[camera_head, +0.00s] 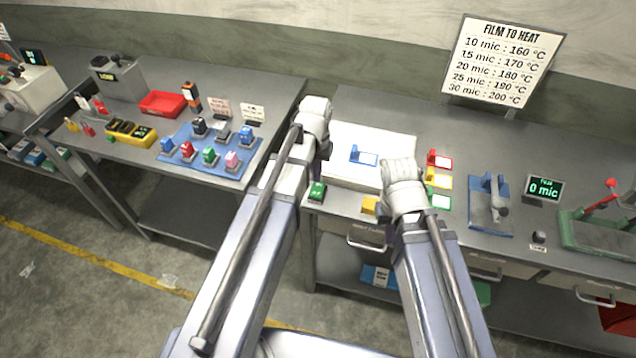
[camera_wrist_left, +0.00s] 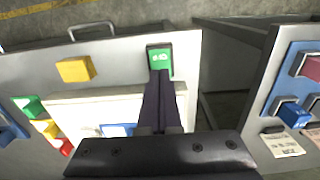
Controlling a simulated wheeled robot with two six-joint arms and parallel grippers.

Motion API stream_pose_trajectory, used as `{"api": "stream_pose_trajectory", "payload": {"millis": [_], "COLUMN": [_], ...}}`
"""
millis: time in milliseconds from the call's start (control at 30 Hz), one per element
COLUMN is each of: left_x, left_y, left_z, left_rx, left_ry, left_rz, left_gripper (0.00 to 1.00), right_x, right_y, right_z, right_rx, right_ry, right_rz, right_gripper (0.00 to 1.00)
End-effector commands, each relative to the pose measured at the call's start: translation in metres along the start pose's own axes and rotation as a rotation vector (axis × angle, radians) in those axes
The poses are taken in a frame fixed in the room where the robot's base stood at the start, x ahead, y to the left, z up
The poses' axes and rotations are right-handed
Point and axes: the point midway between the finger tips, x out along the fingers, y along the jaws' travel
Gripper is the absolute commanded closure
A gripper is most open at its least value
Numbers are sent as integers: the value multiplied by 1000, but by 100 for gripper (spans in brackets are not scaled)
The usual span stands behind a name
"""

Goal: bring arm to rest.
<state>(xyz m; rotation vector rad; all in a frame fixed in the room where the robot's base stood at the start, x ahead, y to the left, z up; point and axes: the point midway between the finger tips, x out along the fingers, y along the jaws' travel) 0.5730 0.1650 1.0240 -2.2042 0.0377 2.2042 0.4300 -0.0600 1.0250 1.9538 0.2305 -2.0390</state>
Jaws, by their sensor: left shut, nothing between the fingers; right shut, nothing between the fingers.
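My left arm comes in from the left in the head view, with its white wrist over the gap between the two benches. My left gripper (camera_wrist_left: 160,78) shows in the left wrist view with its dark fingers together and empty. Their tips appear just by a green block (camera_wrist_left: 159,59), which also shows in the head view (camera_head: 317,192); I cannot tell whether they touch it. My right gripper (camera_head: 402,186) is over the front part of the right bench, shut; its fingers are hidden behind the wrist.
A white board (camera_head: 343,142) with a blue piece (camera_head: 363,155) lies between the wrists. A yellow block (camera_head: 369,205) is at the bench's front. Red, yellow and green pieces, a blue device (camera_head: 490,205) and a display (camera_head: 544,188) stand right. The left bench holds a blue mat (camera_head: 235,170).

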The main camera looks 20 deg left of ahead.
Motion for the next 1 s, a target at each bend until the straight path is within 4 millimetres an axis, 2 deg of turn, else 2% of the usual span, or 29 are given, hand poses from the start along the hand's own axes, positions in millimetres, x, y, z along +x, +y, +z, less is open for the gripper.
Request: {"api": "stream_pose_trajectory", "payload": {"millis": [33, 167, 467, 533, 633, 800, 900, 1000], "left_x": [-8, -16, -14, -11, -1, 15, 21, 23], "left_y": [0, 0, 0, 7, 34, 81, 98, 106], "left_z": [0, 0, 0, 8, 36, 96, 121, 136], "left_rx": [0, 0, 1, 15, 72, 198, 253, 286], "left_ry": [0, 0, 0, -3, -12, -32, -38, -42], "left_rz": [0, 0, 0, -4, -20, -64, -84, -98], "left_gripper": [100, 100, 100, 100, 100, 100, 100, 100], "right_x": [-8, -16, -14, -11, -1, 15, 21, 24], "right_y": [1, 2, 1, 1, 0, -1, -2, -2], "right_z": [0, 1, 1, 1, 0, -1, -1, -1], "right_rx": [0, -1, -1, 0, 0, 1, 1, 1], "right_ry": [0, 0, 0, 0, 0, 0, 0, 0], "right_rz": [0, 0, 0, 0, 0, 0, 0, 0], "right_gripper": [100, 100, 100, 100, 100, 100, 100, 100]}}
